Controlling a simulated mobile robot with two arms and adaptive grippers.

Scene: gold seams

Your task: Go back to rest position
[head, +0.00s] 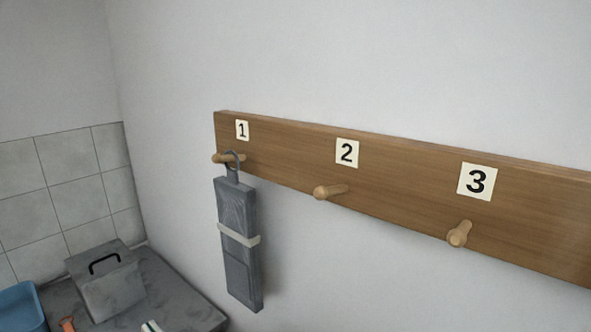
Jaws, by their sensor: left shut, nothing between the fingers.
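Neither of my grippers can be made out in the head view. The task names no object. A grey, flat, long pouch-like item (236,215) with a light band around it hangs by a loop from the wooden peg under the number 1 label (242,130). It hangs nearly upright, close to the wall.
A wooden rail (400,170) on the wall has empty pegs under label 2 (328,191) and label 3 (459,234). At lower left, a grey counter (185,290) holds a grey box with a black handle (108,285). A blue container (20,308) is beside it.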

